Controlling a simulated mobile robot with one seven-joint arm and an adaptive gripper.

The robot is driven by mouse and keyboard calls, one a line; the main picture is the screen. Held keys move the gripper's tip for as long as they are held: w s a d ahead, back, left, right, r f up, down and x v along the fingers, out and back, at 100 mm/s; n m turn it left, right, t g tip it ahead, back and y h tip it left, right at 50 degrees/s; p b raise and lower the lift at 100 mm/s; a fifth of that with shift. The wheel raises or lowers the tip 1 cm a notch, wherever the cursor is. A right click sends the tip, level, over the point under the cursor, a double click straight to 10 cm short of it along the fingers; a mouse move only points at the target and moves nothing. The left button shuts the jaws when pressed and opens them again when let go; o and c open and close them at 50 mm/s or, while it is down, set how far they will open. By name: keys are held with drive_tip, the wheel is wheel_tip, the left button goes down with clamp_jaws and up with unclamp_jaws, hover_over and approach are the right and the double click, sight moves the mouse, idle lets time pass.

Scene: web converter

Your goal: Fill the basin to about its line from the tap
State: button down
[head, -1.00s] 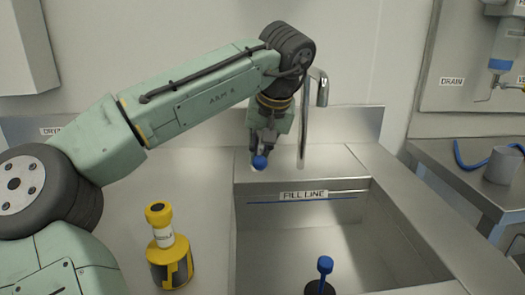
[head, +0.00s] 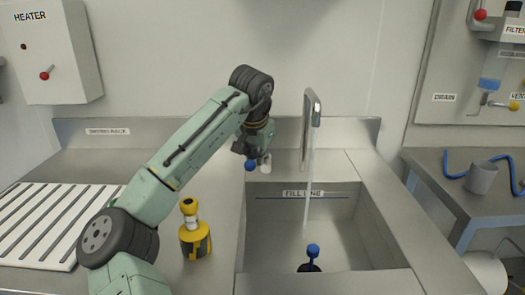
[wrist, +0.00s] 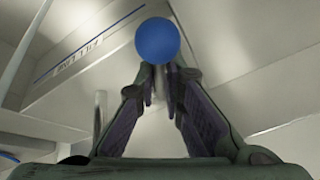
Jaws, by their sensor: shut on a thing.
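The basin (head: 400,281) is a steel sink with a FILL LINE label (head: 303,194) and a blue line on its back wall. The tap (head: 313,103) stands behind it, and a thin pale stream of water (head: 308,185) falls from its spout into the basin. The water level is hard to tell but looks well below the line. My gripper (head: 257,163) is shut on the blue knob (head: 250,165) left of the tap. In the wrist view, the blue knob (wrist: 157,40) is at the tips of my gripper (wrist: 160,68). A blue-topped plug (head: 312,251) shows low in the basin.
A yellow and black bottle (head: 195,240) stands on the counter left of the basin, near my arm. A ribbed drying rack (head: 50,220) lies farther left. A side bench with a grey cup (head: 481,178) and blue hose stands at the right.

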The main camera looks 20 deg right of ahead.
drive_tip(key=shift+w+a+f, duration=0.1)
drive_tip(key=shift+a, duration=0.2)
drive_tip(key=c, duration=1.7)
unclamp_jaws()
drive_tip(key=shift+a, duration=0.15)
drive_tip(key=shift+r, duration=0.2)
drive_tip(key=v, duration=1.1)
drive_tip(key=shift+r, duration=0.35)
